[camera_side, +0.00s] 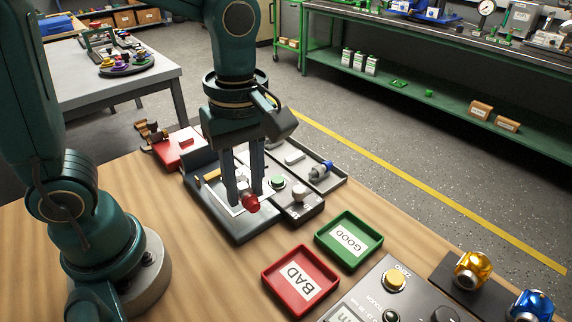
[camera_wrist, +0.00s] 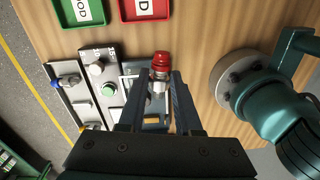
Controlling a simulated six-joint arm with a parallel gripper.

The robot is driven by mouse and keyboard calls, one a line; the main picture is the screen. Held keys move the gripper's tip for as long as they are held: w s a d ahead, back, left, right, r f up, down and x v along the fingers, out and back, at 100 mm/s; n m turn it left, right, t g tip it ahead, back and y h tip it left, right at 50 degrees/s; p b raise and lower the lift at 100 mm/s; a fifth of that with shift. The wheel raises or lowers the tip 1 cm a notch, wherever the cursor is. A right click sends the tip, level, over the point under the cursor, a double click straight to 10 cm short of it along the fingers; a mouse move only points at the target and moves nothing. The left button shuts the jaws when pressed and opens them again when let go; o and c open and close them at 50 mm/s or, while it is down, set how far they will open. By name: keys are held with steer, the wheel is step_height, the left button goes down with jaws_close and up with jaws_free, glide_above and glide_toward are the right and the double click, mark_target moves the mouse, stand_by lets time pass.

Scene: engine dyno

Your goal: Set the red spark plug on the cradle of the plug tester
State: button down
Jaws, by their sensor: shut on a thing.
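The red spark plug (camera_side: 250,203) is held between the fingertips of my gripper (camera_side: 242,195), red end outward. In the wrist view the plug (camera_wrist: 160,62) lies between the two fingers (camera_wrist: 160,85), its metal part partly hidden by them. The grey plug tester (camera_side: 240,231), with a green button (camera_side: 278,182) and a white knob (camera_side: 300,191), is directly below and around the fingers. My fingers hide most of its cradle area, so I cannot tell whether the plug touches the cradle.
A blue spark plug (camera_side: 321,169) lies in the dark tray beside the tester. The red BAD tray (camera_side: 272,282) and green GOOD tray (camera_side: 320,238) are empty, in front of the tester. A red box (camera_side: 178,150) stands behind it. Bare wood (camera_side: 190,275) lies front left.

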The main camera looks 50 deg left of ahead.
steer(key=a+n, duration=0.2)
steer(key=w+a+n, duration=0.1)
steer(key=a+n, duration=0.3)
steer(key=a, duration=0.1)
steer(key=shift+w+r, duration=0.25)
steer(key=shift+r, duration=0.15)
steer(key=s+a+r+n, duration=0.1)
steer(key=s+a+n, duration=0.3)
steer(key=a+n, duration=0.4)
steer(key=s+a+r+n, duration=0.1)
steer(key=s+a+n, duration=0.4)
steer(key=a, duration=0.5)
glide_above(215, 176)
steer(key=shift+n, duration=0.4)
steer(key=f, duration=0.7)
steer(key=shift+a+f, duration=0.2)
steer(key=shift+f, duration=2)
steer(key=c, duration=0.6)
jaws_free()
steer(key=shift+f, duration=0.15)
